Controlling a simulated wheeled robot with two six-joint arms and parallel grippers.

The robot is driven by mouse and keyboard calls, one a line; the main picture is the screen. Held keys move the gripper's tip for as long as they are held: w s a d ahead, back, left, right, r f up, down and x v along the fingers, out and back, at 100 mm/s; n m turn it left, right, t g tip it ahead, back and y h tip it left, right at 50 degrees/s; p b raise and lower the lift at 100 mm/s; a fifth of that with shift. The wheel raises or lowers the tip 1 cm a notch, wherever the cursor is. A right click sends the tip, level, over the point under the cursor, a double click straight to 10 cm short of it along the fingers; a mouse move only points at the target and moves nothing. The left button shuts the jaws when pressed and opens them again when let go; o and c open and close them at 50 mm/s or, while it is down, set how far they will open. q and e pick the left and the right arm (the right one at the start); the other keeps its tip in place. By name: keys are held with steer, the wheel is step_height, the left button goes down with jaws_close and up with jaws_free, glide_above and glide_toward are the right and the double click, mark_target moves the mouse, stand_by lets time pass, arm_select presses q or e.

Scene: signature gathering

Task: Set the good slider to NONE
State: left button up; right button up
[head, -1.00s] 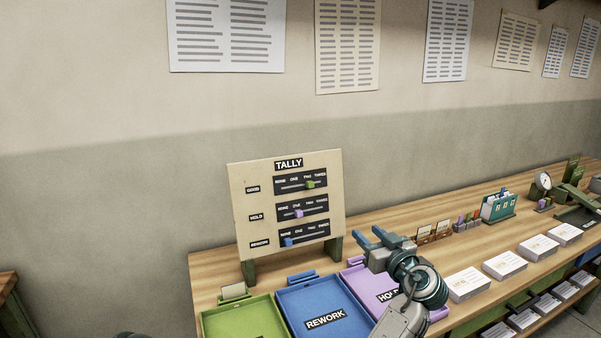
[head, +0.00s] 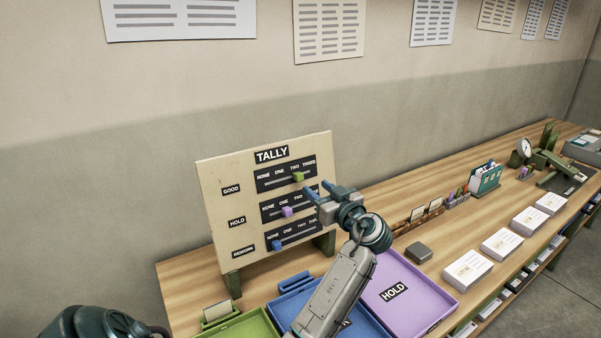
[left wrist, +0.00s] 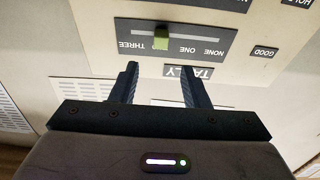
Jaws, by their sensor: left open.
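The TALLY board (head: 240,205) stands upright on the table and has three slider rows. The good slider is a green knob (head: 298,176) in the top row, at TWO. It also shows upside down in the left wrist view (left wrist: 161,39), between THREE and ONE. My left gripper (head: 319,188) is open and empty, just right of and slightly below the green knob in the head view. In the left wrist view its fingers (left wrist: 158,70) point toward the knob, with a visible gap. My right gripper is not seen.
The purple hold knob (head: 287,211) is near ONE and the blue rework knob (head: 277,245) at NONE. My left arm passes over the blue tray (head: 290,300) beside the purple HOLD tray (head: 430,285). A grey block (head: 418,252) and card stacks (head: 467,270) lie right.

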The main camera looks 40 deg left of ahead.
mark_target(300, 176)
arm_select(q)
steer(key=p+x, duration=0.3)
steer(key=x, duration=0.5)
steer(key=shift+w+a, duration=0.1)
steer(key=shift+a, duration=0.2)
steer(key=shift+f, duration=0.1)
jaws_close()
